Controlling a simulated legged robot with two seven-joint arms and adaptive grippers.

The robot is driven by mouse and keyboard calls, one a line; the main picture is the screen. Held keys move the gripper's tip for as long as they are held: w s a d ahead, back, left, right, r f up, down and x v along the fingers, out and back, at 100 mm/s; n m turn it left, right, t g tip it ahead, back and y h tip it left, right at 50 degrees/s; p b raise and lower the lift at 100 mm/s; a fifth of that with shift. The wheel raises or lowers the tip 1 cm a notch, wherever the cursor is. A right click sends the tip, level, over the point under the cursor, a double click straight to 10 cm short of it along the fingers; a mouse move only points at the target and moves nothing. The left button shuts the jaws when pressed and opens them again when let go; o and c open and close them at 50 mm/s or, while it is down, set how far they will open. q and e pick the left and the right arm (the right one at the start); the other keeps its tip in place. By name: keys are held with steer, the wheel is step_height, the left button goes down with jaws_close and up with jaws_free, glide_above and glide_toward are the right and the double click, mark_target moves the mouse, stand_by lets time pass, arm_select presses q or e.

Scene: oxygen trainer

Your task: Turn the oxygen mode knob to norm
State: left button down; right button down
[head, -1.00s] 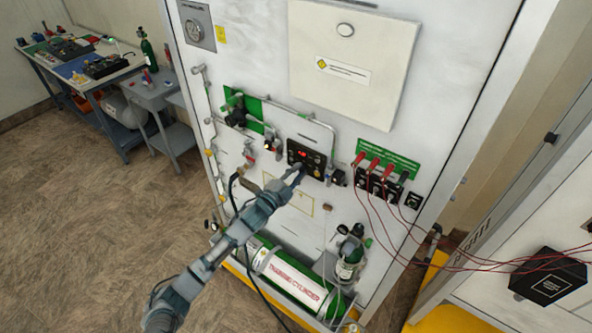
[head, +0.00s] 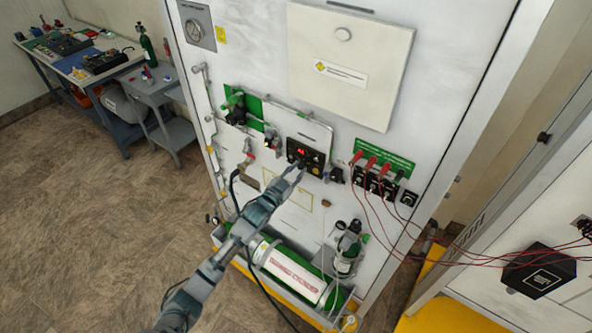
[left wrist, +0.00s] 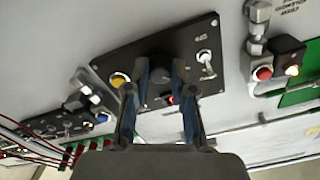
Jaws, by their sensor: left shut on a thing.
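The black oxygen control panel (head: 317,146) is on the white upright board in the head view. It has a small red display and a yellow round button. The left wrist view shows the same panel (left wrist: 110,60) upside down, with a toggle switch and a yellow button (left wrist: 119,79). My left gripper (head: 299,167) reaches the panel's lower edge. In the wrist view its fingers (left wrist: 160,68) are shut on the dark round knob (left wrist: 159,88), one on each side. The knob's pointer and mode marks cannot be read. My right gripper is not in view.
A green training cylinder (head: 295,276) lies below on the board's base. Red leads plug into a green-labelled block (head: 385,161) to the right. Valves and pipes (head: 240,108) are on the left. A worktable (head: 88,62) stands at the far left.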

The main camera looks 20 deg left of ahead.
arm_select(q)
steer(key=shift+f, duration=0.1)
stand_by(0.3)
steer(key=c, duration=1)
jaws_free()
steer(key=shift+c, duration=0.2)
steer(key=shift+o, duration=0.3)
steer(key=shift+w, duration=0.15)
steer(key=shift+d, duration=0.1)
steer(key=v, duration=1.2)
